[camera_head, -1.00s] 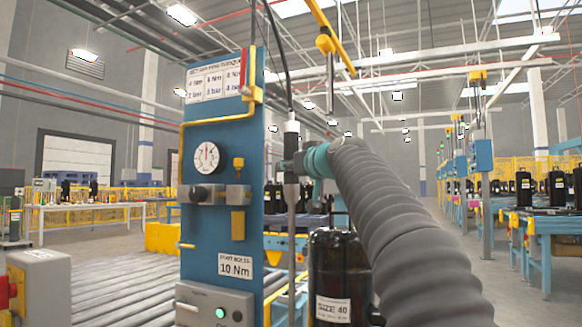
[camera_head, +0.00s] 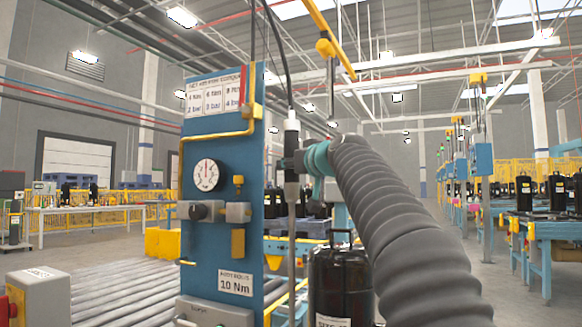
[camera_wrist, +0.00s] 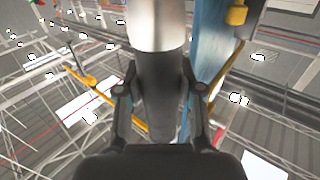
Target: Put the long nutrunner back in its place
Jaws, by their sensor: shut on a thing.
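The long nutrunner (camera_head: 292,180) hangs upright, with a pale upper part, a dark body and a thin shaft running down. A black cable rises from its top. My gripper (camera_head: 292,163) is shut around its dark body, just right of the blue panel's edge in the head view. In the wrist view, the two fingers press on both sides of the dark grip (camera_wrist: 160,105), with the silver part (camera_wrist: 158,25) beyond. The tool's lower end is hard to make out beside the black compressor. I cannot tell which fitting is its place.
The blue panel (camera_head: 222,140) carries a gauge (camera_head: 206,175), a yellow pipe and a 10 Nm label. A roller conveyor (camera_head: 125,290) lies at left. A yellow overhead arm (camera_head: 330,40) hangs above.

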